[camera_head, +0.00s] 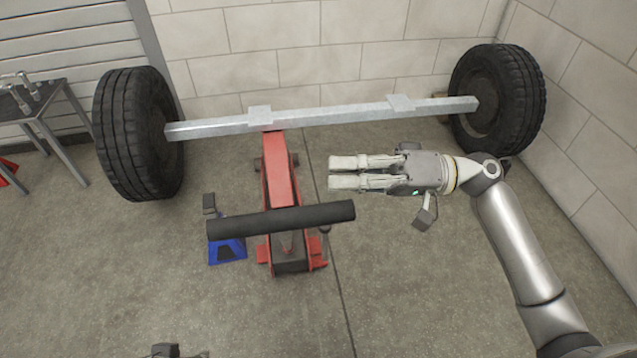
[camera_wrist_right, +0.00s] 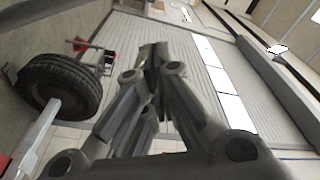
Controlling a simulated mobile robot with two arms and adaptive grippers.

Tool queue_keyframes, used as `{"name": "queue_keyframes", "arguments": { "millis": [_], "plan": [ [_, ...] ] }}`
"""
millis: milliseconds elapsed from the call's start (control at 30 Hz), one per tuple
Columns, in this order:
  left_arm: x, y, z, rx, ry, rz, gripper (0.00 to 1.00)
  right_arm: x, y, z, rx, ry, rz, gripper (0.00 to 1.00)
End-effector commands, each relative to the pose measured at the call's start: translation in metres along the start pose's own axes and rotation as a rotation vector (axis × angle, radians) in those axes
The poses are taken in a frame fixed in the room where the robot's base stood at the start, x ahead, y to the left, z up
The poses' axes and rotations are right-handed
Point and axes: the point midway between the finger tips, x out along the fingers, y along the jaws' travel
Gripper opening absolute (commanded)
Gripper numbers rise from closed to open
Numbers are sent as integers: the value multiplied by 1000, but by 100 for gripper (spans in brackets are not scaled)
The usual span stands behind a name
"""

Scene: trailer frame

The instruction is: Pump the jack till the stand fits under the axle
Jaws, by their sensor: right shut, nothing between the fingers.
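The red floor jack (camera_head: 281,180) stands on the floor with its far end under the grey axle (camera_head: 330,117); whether they touch is hidden. Its black handle bar (camera_head: 281,220) lies crosswise over the near end. The blue stand (camera_head: 227,251), with a dark top (camera_head: 209,203), is left of the jack and nearer than the axle, not under it. My right gripper (camera_head: 332,173) is shut and empty, right of the jack, pointing left and apart from the handle. Its fingers fill the middle of the right wrist view (camera_wrist_right: 155,55).
Black wheels carry the axle at left (camera_head: 138,133) and right (camera_head: 497,100); the left one appears in the wrist view (camera_wrist_right: 60,85). A block wall (camera_head: 330,50) stands close behind. A metal table (camera_head: 45,103) is at far left. The floor in front is mostly clear.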

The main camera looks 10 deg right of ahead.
Motion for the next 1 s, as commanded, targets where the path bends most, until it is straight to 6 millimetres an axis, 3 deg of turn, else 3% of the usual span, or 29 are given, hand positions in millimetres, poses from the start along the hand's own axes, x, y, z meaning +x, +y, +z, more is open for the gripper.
{"name": "queue_keyframes", "arguments": {
  "millis": [467, 700, 1000],
  "plan": [
    [-2, -1, 9, -1, -40, -2, 40, 95, -1, 1, -1, -1, -4, 0],
    [3, 1, -10, 1, 43, 2, 40, 81, 1, 31, 2, 1, 0, 0],
    [3, 1, -16, 2, 71, 2, 40, 78, 0, 38, 0, 1, 0, 0]
  ]
}}
